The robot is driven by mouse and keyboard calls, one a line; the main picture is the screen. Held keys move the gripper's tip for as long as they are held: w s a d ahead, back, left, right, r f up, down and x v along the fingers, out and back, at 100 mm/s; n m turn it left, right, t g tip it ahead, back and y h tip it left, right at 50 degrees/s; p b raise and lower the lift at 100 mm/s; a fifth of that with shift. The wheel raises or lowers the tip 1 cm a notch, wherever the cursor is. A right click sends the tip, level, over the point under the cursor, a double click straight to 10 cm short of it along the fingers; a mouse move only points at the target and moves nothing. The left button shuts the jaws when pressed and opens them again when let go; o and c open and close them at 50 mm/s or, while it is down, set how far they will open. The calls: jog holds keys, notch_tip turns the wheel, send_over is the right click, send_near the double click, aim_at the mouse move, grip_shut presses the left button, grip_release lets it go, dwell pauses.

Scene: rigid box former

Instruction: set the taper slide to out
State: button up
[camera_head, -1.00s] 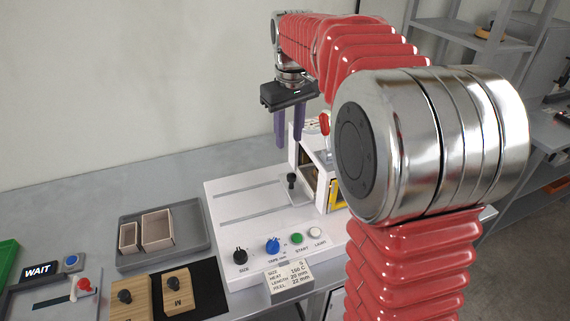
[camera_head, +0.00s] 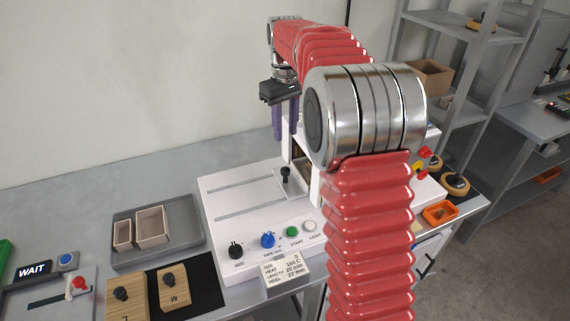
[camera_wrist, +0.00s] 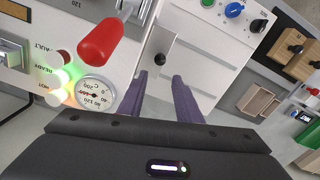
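No label naming a taper slide is readable. A black knob (camera_head: 286,175) stands on a small square plate at the right end of a slotted white machine deck (camera_head: 225,200). It also shows in the wrist view (camera_wrist: 160,60), just beyond my fingertips. My gripper (camera_head: 286,138) hangs above the deck, purple fingers pointing down. The wrist view shows the fingers (camera_wrist: 160,80) apart with nothing between them. Another slide, with a red knob (camera_head: 79,283), sits in a slotted panel at the far left, beside the WAIT sign (camera_head: 33,271).
A red-handled lever (camera_wrist: 105,40) and a round gauge (camera_wrist: 95,93) are close to the left of my fingers. The deck front carries a blue dial (camera_head: 268,240) and a green button (camera_head: 292,231). A grey tray (camera_head: 188,236) holds two open boxes. My arm hides part of the machine.

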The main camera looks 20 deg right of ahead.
aim_at(285, 168)
notch_tip(285, 168, down, 13)
jog(key=shift+f, duration=0.1)
dwell(0.5)
jog(key=shift+c, duration=0.4)
grip_shut()
jog(key=shift+a, duration=0.2)
